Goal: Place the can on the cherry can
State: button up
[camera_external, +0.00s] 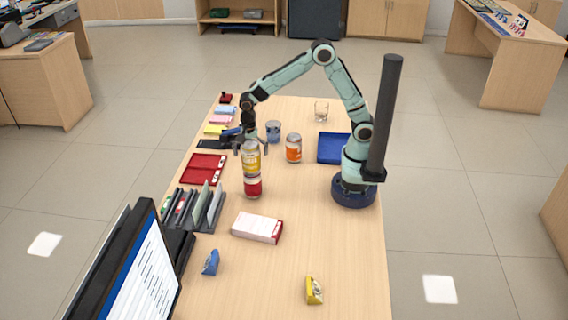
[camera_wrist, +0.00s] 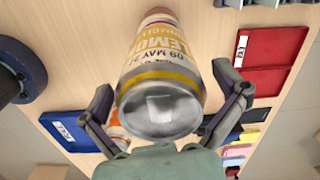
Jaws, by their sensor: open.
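The lemon can (camera_external: 251,162), yellow and white with a silver end, stands upright on top of the red cherry can (camera_external: 253,188). My gripper (camera_external: 251,149) is open at the upper part of the lemon can. In the wrist view the lemon can (camera_wrist: 163,50) lies between my spread fingers (camera_wrist: 165,82), its silver end towards the camera. Gaps show between the can and the fingers there. A little of the cherry can shows beyond the lemon can (camera_wrist: 158,10).
An orange can (camera_external: 293,149) stands to the right, with a blue tray (camera_external: 333,149) beyond it. A blue cup (camera_external: 273,131) and a clear glass (camera_external: 321,111) stand farther back. A red tray (camera_external: 204,169) and a file rack (camera_external: 195,209) are at left. A white box (camera_external: 257,227) lies in front.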

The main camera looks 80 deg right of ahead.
notch_tip(320, 180, up, 12)
jog(key=s+d+f+n, duration=0.1)
jog(key=s+f+n, duration=0.1)
jog(key=s+n, duration=0.6)
jog(key=s+d+f+n, duration=0.2)
jog(key=s+n, duration=0.7)
jog(key=s, duration=0.7)
jog(key=shift+d+y, duration=0.25)
jog(key=shift+y, duration=0.15)
